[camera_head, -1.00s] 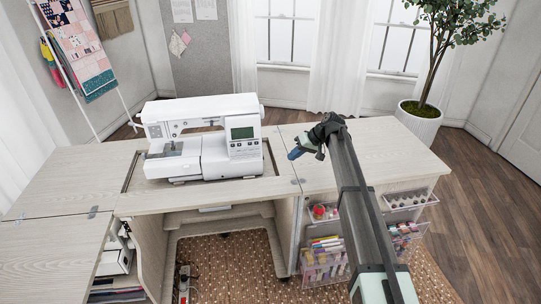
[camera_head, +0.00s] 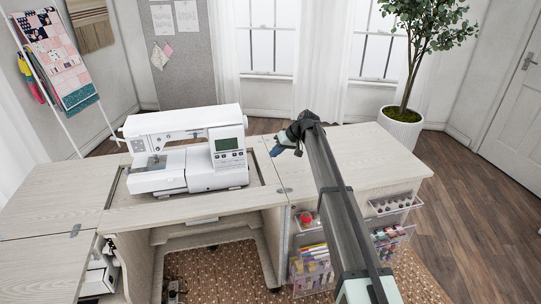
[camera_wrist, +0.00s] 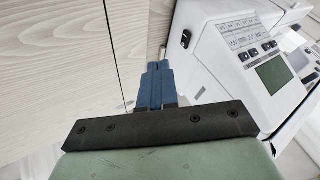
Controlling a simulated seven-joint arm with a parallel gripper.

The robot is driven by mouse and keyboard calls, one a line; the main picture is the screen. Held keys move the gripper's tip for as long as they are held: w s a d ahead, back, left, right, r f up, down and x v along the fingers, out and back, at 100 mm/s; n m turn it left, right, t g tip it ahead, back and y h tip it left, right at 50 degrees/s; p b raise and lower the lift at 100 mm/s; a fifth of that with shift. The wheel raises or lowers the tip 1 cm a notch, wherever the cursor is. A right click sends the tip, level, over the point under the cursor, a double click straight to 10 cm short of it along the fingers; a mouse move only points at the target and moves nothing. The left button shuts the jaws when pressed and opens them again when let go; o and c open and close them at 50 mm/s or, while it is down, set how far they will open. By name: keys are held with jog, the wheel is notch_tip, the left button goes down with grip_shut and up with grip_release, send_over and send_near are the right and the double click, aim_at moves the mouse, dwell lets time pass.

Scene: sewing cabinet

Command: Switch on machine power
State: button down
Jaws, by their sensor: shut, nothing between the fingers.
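The white sewing machine (camera_head: 229,174) stands in the cabinet's recessed opening, with a grey-green screen (camera_head: 228,143) on its right front. In the wrist view the machine's side (camera_wrist: 203,63) is at the upper right. A small black switch (camera_wrist: 186,38) is on that side, above and right of my fingertips. My gripper (camera_head: 274,152) is just right of the machine in the head view. Its blue fingers (camera_wrist: 157,66) are shut together and empty. They point toward the switch's side of the machine and appear apart from it. The switch is hidden in the head view.
The pale wooden cabinet top (camera_head: 365,155) is clear to the right. A potted tree (camera_head: 402,128) stands behind at the right. A quilt rack (camera_head: 59,60) is at the back left.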

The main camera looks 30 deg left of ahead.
jog(key=x, duration=0.7)
jog(key=shift+a+f, duration=0.15)
jog(key=shift+f, duration=0.05)
jog(key=shift+s+a+f, duration=0.2)
jog(key=shift+s+a, duration=0.3)
jog(key=shift+s, duration=0.05)
jog(key=shift+s+a+f, duration=0.15)
jog(key=shift+s+a, duration=0.35)
jog(key=shift+s, duration=0.05)
jog(key=shift+s+a, duration=0.45)
jog(key=shift+s, duration=0.1)
jog(key=shift+s+a, duration=0.2)
jog(key=shift+s, duration=0.2)
jog(key=shift+a, duration=0.1)
